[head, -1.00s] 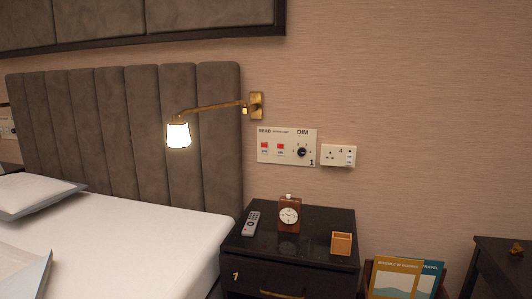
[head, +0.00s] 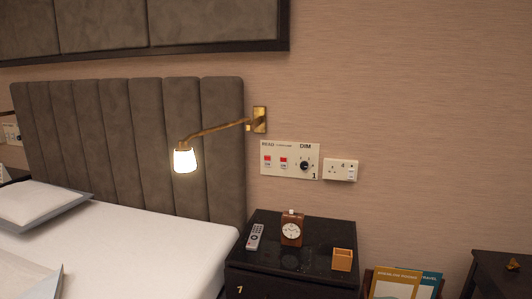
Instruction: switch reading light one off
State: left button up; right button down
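A brass wall lamp (head: 215,131) reaches out over the bed's headboard on a swing arm, and its white shade (head: 185,160) is lit. To its right a cream switch panel (head: 290,160) on the wall is marked READ, DIM and 1. The panel has two red-marked switches, a left one (head: 267,161) and a right one (head: 284,162), and a black round dimmer knob (head: 305,165). The switch positions are too small to tell. Neither of my grippers is in view.
A dark nightstand (head: 290,255) below the panel holds a remote (head: 256,236), a wooden clock (head: 291,230) and a small orange box (head: 342,259). A socket plate (head: 341,170) sits right of the panel. The bed (head: 140,245) fills the left; brochures (head: 398,283) stand at lower right.

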aim_at(267, 158)
jog(key=i+l, duration=0.85)
jog(key=u, duration=1.95)
